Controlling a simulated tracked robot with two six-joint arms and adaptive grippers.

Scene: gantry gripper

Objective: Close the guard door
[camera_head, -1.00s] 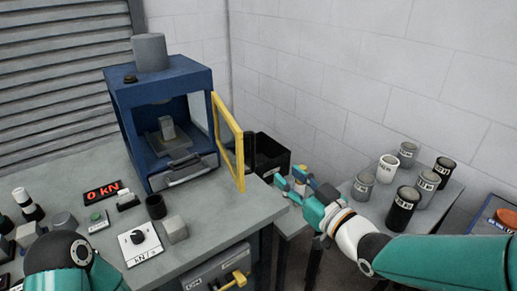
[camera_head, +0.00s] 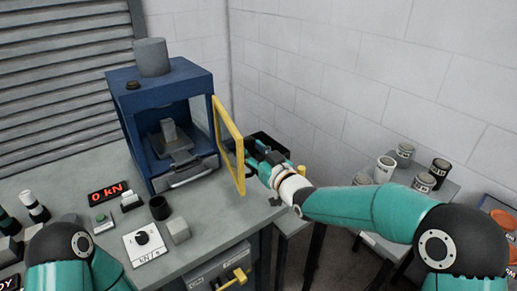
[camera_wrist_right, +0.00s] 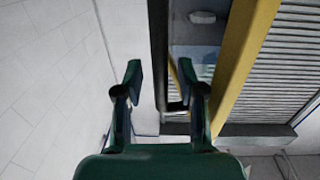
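The guard door (camera_head: 230,145) is a yellow-framed clear panel, standing open at the right front side of the blue press housing (camera_head: 135,115). My right gripper (camera_head: 255,153) is just to the right of the door's free edge and partly hides the dark area behind it. In the right wrist view the right gripper (camera_wrist_right: 160,78) is open, with a black upright bar (camera_wrist_right: 158,45), apparently the door handle, between or just beyond its fingertips. The yellow frame (camera_wrist_right: 243,65) runs past the right finger. Contact cannot be told. My left gripper is out of view; only its arm shows.
A black bin (camera_head: 270,143) is behind my right gripper. Several labelled cylinders stand on a side table (camera_head: 450,195) at right. A dark cup (camera_head: 159,208), a grey block (camera_head: 179,230) and a dial panel (camera_head: 143,243) are on the bench before the press.

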